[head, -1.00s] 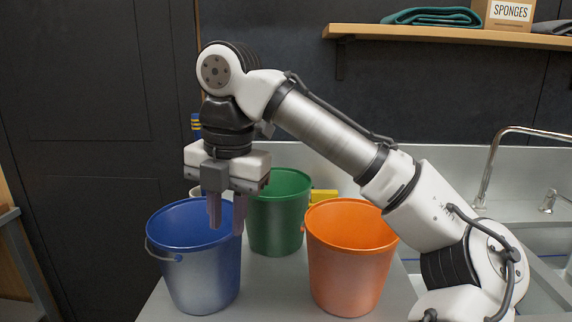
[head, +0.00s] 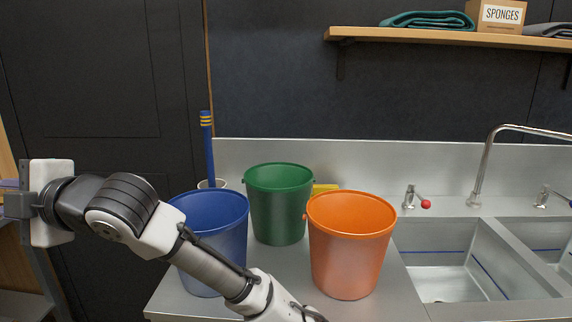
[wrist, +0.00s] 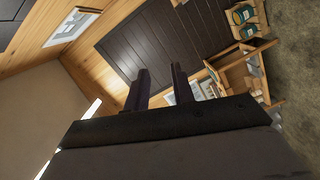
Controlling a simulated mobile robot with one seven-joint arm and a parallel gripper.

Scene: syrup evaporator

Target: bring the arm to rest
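My gripper (wrist: 160,92) shows in the wrist view with its two dark fingers apart and nothing between them. In the head view my arm reaches out to the left, and the gripper's body lies at the far left edge, its fingers cut off or hidden. The gripper is clear of the counter and of the buckets. The wrist camera looks across the room, tilted, at a dark panelled door or wall.
A blue bucket (head: 212,225), a green bucket (head: 278,205) and an orange bucket (head: 350,245) stand on the steel counter (head: 180,302). My arm passes in front of the blue one. A sink (head: 465,265) lies right. A wooden shelf (head: 450,39) hangs above.

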